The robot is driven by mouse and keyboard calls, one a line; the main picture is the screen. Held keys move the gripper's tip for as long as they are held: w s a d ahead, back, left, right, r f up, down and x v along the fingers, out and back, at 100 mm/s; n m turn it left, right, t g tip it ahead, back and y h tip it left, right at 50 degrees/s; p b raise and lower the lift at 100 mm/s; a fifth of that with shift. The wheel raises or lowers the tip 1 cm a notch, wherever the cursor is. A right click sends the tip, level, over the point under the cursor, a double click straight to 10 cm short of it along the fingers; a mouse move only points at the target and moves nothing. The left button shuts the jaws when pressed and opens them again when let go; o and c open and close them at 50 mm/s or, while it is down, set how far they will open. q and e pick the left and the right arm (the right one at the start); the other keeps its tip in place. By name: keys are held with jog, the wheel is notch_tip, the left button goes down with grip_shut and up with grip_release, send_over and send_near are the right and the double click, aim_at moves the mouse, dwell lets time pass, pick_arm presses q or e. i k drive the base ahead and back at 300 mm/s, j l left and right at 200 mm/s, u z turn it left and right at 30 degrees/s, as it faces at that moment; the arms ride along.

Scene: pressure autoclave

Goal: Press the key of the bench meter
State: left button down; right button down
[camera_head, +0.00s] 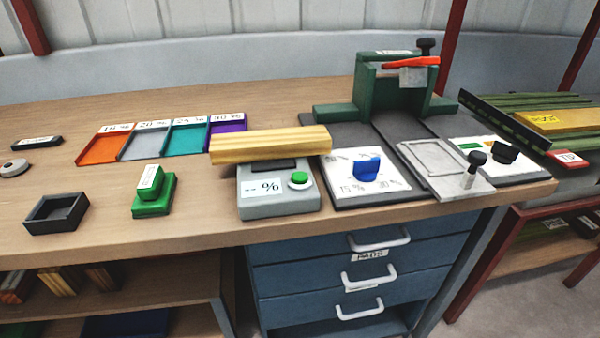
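The bench meter (279,203) is a grey box near the front edge of the wooden bench. Its front face has a white label with a % sign (262,187) and a round green key (299,178) on a white ring at the right. A light wooden board (270,145) lies across the back of the meter and hides part of its top. A dark panel (273,166) shows just below the board. Nothing covers the green key. Neither of my grippers is in view.
Right of the meter is a white dial plate with a blue knob (366,168). Behind it stands a green press-like frame (365,92). Left are a green stamp-like block (152,190), a dark open tray (56,213) and coloured trays (187,141). Bare bench (100,195) lies between them.

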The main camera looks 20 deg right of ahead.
aim_at(300, 178)
jog(key=i+j, duration=0.35)
jog(key=i+j+z, duration=0.1)
jog(key=i+j, duration=0.2)
jog(key=j, duration=0.3)
jog(key=i+j, duration=0.3)
jog(key=j, duration=0.2)
jog(key=z, duration=1.1)
